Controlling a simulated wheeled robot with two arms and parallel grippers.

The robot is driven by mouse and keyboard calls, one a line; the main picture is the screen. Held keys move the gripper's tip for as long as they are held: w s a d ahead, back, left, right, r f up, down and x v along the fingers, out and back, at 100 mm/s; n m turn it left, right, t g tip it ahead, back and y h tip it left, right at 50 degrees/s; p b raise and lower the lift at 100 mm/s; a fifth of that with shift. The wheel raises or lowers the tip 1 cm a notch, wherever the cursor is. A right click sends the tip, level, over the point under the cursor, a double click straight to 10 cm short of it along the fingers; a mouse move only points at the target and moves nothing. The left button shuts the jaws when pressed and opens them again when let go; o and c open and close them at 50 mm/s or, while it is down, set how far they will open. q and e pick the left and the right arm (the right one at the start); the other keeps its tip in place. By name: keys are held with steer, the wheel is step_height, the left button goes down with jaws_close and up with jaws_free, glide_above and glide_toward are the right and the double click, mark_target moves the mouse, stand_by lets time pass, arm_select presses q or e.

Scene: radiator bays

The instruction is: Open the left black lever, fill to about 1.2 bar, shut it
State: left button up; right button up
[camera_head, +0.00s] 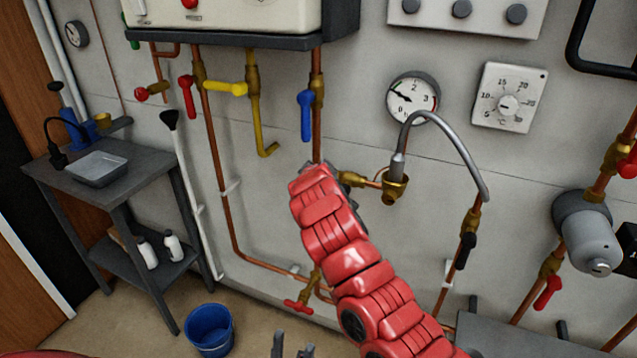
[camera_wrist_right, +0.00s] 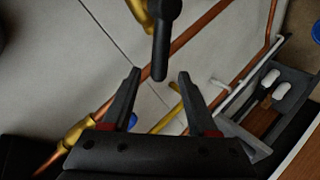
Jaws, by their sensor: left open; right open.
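In the right wrist view a black lever (camera_wrist_right: 161,45) on a brass valve (camera_wrist_right: 139,8) hangs between and just beyond the fingertips of my open, empty right gripper (camera_wrist_right: 158,75). In the head view my red right arm covers that lever and gripper; brass fittings (camera_head: 395,188) show beside its end. The pressure gauge (camera_head: 412,97) is round and white, its needle pointing left and slightly up, below the 2; the exact value is too small to read. A grey braided hose (camera_head: 447,120) arches to a second valve with a black lever (camera_head: 465,250). My left gripper (camera_head: 292,350) is open at the bottom edge.
A blue lever (camera_head: 306,115), yellow lever (camera_head: 225,88) and red lever (camera_head: 187,96) hang under the boiler (camera_head: 225,15). A thermostat dial (camera_head: 509,98) is right of the gauge. A grey bench (camera_head: 60,178) and blue bucket (camera_head: 209,330) stand left.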

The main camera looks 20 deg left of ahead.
steer(key=b+v, duration=0.3)
steer(key=v, duration=0.6)
steer(key=shift+s+b, duration=0.2)
steer(key=shift+b, duration=0.2)
steer(key=shift+d, duration=0.1)
stand_by(2.4)
